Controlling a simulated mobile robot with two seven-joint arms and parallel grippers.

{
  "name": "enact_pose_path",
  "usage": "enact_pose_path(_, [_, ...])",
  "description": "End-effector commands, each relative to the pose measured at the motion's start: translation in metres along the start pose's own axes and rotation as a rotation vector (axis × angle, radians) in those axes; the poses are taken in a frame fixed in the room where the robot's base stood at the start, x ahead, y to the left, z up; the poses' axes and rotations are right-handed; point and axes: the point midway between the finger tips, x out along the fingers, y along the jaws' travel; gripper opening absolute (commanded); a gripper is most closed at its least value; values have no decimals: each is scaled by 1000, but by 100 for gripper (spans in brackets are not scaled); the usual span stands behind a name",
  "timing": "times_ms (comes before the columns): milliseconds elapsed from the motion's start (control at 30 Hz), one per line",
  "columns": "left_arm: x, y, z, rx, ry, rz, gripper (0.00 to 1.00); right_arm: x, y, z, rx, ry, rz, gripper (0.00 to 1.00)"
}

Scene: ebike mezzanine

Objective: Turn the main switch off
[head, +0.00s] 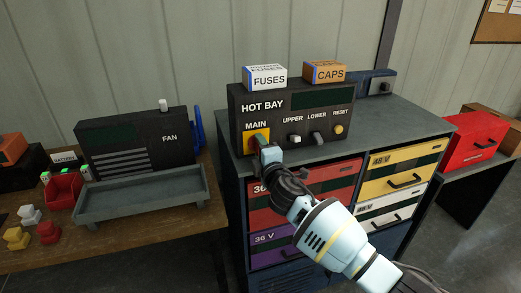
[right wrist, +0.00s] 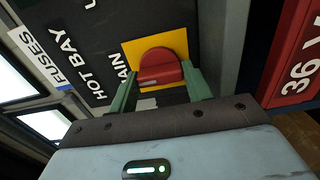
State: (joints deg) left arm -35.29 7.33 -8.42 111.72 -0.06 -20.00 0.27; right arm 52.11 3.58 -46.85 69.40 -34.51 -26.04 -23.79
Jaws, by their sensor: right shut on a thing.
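The main switch is a red knob (right wrist: 160,66) on a yellow plate (right wrist: 132,52), which also shows in the head view (head: 250,133) under the word MAIN on the black HOT BAY panel (head: 240,112). My right gripper (head: 266,151) reaches up to it and hides most of the knob in the head view. In the right wrist view its two green fingers (right wrist: 162,82) stand on either side of the red knob, shut on it. My left gripper is not in view.
UPPER and LOWER toggles (head: 295,139) and a yellow RESET button (head: 338,129) sit right of the switch. FUSES (head: 266,81) and CAPS (head: 326,75) boxes stand on the panel. A FAN unit (head: 140,140) and grey tray (head: 140,203) are on the left bench.

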Motion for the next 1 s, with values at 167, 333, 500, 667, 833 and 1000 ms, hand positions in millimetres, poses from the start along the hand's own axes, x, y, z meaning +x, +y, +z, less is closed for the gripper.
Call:
enact_pose_path(167, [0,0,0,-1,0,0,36,0,0,1,-18,-2,-1,26])
enact_pose_path(333, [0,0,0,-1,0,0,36,0,0,1,-20,-2,-1,26])
enact_pose_path(500, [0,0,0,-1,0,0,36,0,0,1,-20,-2,-1,26])
enact_pose_path(667, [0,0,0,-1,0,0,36,0,0,1,-18,-2,0,70])
enact_pose_path(833, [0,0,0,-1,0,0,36,0,0,0,-17,-1,0,71])
enact_pose_path(1000, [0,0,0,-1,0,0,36,-1,0,0,-16,0,0,71])
